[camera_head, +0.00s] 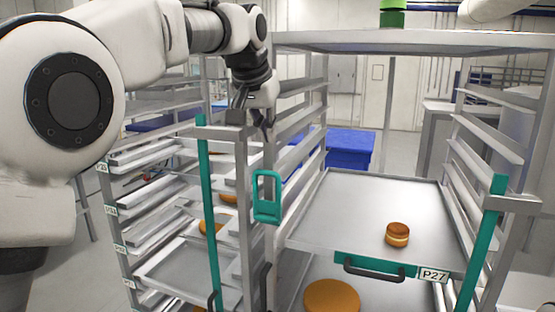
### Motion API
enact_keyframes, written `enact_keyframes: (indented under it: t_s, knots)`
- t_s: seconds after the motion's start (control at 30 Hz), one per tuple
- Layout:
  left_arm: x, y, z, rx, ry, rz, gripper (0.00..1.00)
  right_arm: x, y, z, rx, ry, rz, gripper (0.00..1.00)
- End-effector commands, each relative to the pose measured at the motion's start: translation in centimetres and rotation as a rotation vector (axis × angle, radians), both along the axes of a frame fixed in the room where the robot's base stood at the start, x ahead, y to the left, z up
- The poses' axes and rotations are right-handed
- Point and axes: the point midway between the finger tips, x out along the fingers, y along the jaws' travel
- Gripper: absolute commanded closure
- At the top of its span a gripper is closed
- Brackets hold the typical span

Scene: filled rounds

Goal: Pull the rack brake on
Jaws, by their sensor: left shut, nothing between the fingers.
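A teal loop-shaped handle (267,213), which looks like the brake handle, stands upright on the front left post of the right-hand rack (420,42). My left gripper (252,118) is shut and empty. It points down in front of the upper part of that rack's left side, above the handle and apart from it. My right gripper is not in view.
A tray (345,215) labelled P27 sticks out of the rack and bears a small filled round (397,234). A larger round (332,297) lies below. Another rack (150,150) with several trays stands close on the left. Blue crates (348,148) are behind.

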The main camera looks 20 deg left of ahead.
Motion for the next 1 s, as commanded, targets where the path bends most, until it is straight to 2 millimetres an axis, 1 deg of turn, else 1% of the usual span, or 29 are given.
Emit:
enact_keyframes:
  t_s: [0.17,0.27,0.37,0.6,0.7,0.8,1.0]
  knots:
    - [0.2,0.0,-0.3,0.0,0.0,0.0,1.0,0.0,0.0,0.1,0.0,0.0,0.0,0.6]
    - [0.7,0.0,-1.2,0.0,0.003,0.0,1.0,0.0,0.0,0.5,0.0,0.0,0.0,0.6]
    - [1.6,0.0,-2.7,0.0,0.003,0.0,1.0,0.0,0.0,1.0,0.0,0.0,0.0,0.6]
    - [4.0,-0.1,-6.7,0.0,0.004,0.0,1.0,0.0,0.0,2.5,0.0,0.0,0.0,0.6]
    - [4.7,-0.2,-7.8,0.0,0.001,0.0,1.0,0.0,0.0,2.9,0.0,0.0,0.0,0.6]
    - [5.0,-0.2,-8.5,0.0,0.0,0.0,1.0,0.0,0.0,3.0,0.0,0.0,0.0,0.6]
    - [5.1,-0.2,-8.7,0.0,-0.001,0.0,1.0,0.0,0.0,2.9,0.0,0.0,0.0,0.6]
